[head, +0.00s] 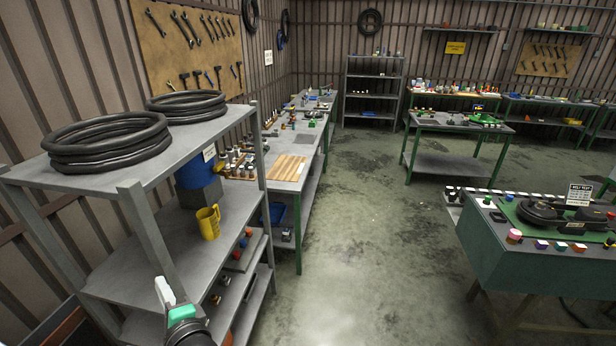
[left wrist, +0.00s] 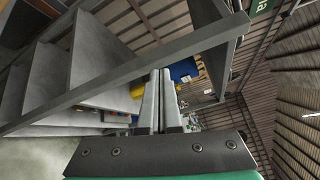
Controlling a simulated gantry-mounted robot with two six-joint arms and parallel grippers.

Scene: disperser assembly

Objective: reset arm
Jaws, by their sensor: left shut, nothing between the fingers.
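My left gripper (head: 163,290) shows at the bottom of the head view, in front of the grey metal shelf unit (head: 225,132). In the left wrist view its two fingers (left wrist: 160,78) lie side by side, shut and empty, pointing up toward the shelf frame. A yellow mug (head: 208,222) stands on the middle shelf, apart from the gripper. A blue container (head: 197,172) stands on a grey block behind the mug; it also shows beyond the fingers in the left wrist view (left wrist: 184,70). My right gripper is in neither view.
Coiled black hoses (head: 108,142) lie on the top shelf. Shelf posts and edges are close around my left arm. A long workbench (head: 312,150) stands behind the unit. A green bench (head: 500,245) with a belt device is at the right. The middle floor (head: 365,240) is clear.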

